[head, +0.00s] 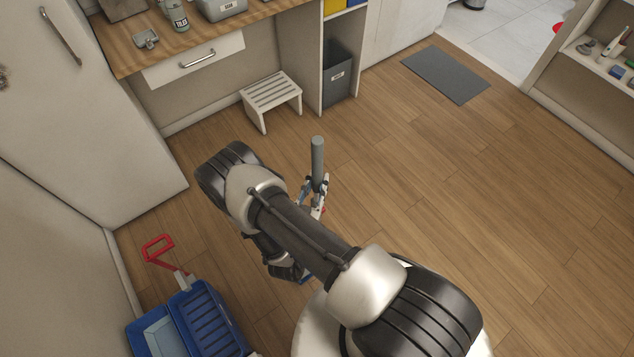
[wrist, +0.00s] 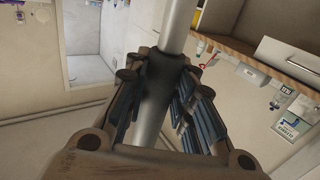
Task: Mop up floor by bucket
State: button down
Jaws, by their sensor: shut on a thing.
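My gripper (head: 313,196) is out over the wooden floor (head: 420,190), partly behind my own arm in the head view. It is shut on a grey pole, the mop handle (head: 318,158), whose top end stands up above the fingers. In the wrist view the mop handle (wrist: 178,25) runs between the two fingers (wrist: 160,75). The lower end of the mop is hidden by my arm. The blue mop bucket (head: 190,322) with a red handle (head: 158,248) stands at the lower left, cut off by the picture's bottom edge. No spill shows on the visible floor.
A white cabinet (head: 75,90) stands at the left. A desk with a drawer (head: 195,60) is at the back. A white step stool (head: 271,98) and a grey bin (head: 338,78) stand beside it. A grey mat (head: 445,75) lies further back. Floor to the right is clear.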

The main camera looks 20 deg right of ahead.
jog(key=shift+w, duration=0.15)
jog(key=shift+w+a+b, duration=0.25)
jog(key=shift+w+a, duration=0.05)
jog(key=shift+w, duration=0.6)
jog(key=shift+w+a+b, duration=0.3)
jog(key=shift+w+a, duration=0.05)
jog(key=shift+w, duration=0.6)
jog(key=shift+w+a+b, duration=0.25)
jog(key=shift+w+a, duration=0.05)
jog(key=shift+w, duration=0.6)
jog(key=shift+r, duration=0.2)
notch_tip(320, 180, up, 7)
jog(key=p, duration=0.5)
jog(key=shift+f, duration=0.1)
dwell(0.6)
